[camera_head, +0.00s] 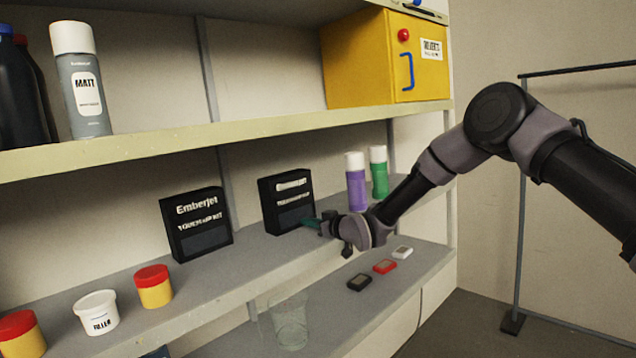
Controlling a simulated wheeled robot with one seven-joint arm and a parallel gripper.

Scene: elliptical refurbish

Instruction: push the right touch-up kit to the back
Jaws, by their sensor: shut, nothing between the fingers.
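Two black touch-up kits stand upright on the middle shelf (262,262). The left touch-up kit (196,222) reads "Emberjet" and stands nearer the shelf's front. The right touch-up kit (284,200) stands farther along, toward the back. My gripper (306,223) is shut and empty, with its teal fingertips at the lower right front of the right kit. Whether the fingertips touch the kit I cannot tell. The kit's lower right corner is partly hidden behind my gripper.
Purple (356,182) and green (378,172) bottles stand right of the right kit, close to my forearm. Yellow pots with red lids (154,287) and a white filler tub (98,312) stand at the front left. A yellow cabinet (365,62) sits on the shelf above.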

